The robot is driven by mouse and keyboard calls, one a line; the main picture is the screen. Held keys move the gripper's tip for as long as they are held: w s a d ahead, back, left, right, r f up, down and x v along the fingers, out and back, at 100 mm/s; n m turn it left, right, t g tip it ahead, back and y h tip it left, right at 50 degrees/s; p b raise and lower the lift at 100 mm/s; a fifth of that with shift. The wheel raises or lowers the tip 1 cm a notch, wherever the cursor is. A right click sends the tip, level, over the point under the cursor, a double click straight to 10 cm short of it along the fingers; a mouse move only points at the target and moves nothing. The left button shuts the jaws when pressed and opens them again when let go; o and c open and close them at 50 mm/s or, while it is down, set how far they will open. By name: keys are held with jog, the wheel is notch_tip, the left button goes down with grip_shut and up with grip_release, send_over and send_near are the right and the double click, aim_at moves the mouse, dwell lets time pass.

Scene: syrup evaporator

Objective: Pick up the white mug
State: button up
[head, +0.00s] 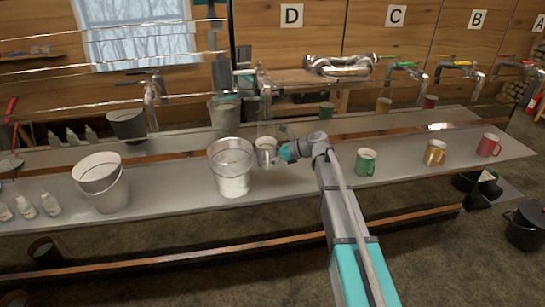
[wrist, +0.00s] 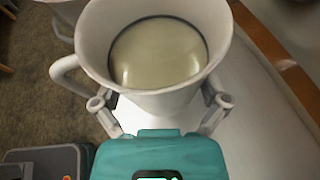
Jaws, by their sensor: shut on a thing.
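The white mug (head: 266,152) is at the end of my arm in the head view, just right of a clear bucket. In the wrist view the white mug (wrist: 155,98) fills the top middle, with its handle on the left and pale liquid inside. My gripper (wrist: 160,104) has one finger on each side of the mug's lower body and is shut on it. In the head view my gripper (head: 284,153) reaches the mug from the right. I cannot tell whether the mug's base touches the counter.
The clear bucket (head: 231,168) stands close to the mug's left. Green (head: 365,163), yellow (head: 434,153) and red (head: 488,145) mugs stand to the right. Taps (head: 405,68) rise behind the counter (head: 165,190).

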notch_tip(320, 180, up, 9)
jog(key=p, duration=0.9)
jog(key=shift+r, duration=0.15)
jog(key=shift+r, duration=0.25)
dwell(0.5)
dwell(0.5)
jog(key=shift+s, duration=0.15)
jog(key=s+d+f+b, duration=0.2)
jog(key=s+d, duration=0.1)
jog(key=s, duration=0.4)
jog(key=s+d+f+n+g+b, duration=0.1)
jog(key=s+d+f+b, duration=0.1)
jog(key=s, duration=0.5)
jog(key=shift+s+d+f+g, duration=0.25)
jog(key=shift+d+f+g, duration=0.1)
jog(key=shift+d, duration=0.4)
jog(key=shift+a+n, duration=0.15)
jog(key=shift+n, duration=0.15)
